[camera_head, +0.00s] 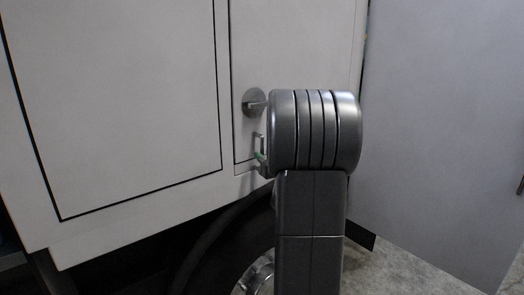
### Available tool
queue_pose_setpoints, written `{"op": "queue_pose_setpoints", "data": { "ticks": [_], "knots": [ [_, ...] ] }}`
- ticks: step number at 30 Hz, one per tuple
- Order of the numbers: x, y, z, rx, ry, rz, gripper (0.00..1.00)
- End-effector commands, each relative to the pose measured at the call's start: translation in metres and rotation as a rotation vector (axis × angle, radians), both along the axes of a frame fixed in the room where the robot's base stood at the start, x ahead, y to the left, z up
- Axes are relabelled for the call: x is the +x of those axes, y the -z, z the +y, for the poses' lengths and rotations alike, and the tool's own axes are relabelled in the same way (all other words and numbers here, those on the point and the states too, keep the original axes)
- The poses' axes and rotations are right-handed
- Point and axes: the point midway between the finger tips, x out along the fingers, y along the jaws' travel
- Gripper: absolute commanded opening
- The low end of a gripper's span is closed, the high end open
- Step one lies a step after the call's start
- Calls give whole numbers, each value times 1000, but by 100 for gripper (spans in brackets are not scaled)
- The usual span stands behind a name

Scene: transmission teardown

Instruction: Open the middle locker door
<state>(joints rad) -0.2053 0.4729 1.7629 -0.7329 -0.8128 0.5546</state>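White locker fronts fill the left and centre of the head view. A narrow white door panel (290,45) at the centre bears a round metal latch plate with a short handle (254,103). This panel looks shut; whether it is the middle door I cannot tell. My arm's grey wrist covers its lower right part. A small part of my gripper (260,153), with a green fingertip, shows at the wrist's left edge, just below the handle. It appears apart from the handle in the picture, but depth is unclear. Most of the gripper is hidden behind my wrist.
A wide white panel (120,100) with a dark outline lies to the left. A large plain grey panel (440,130) stands at the right, beyond a narrow dark gap. Speckled floor (400,270) shows at lower right. A dark curved object (215,235) lies under the locker.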

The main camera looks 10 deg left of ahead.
Motion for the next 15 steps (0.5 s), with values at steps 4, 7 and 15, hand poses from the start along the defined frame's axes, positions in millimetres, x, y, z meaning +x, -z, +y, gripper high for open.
{"op": "queue_pose_setpoints", "data": {
  "ticks": [4,7,15],
  "knots": [
    [14,-1,12,0,-1,1,29],
    [19,-1,16,1,0,1,29],
    [21,0,17,0,1,0,29]
  ]
}}
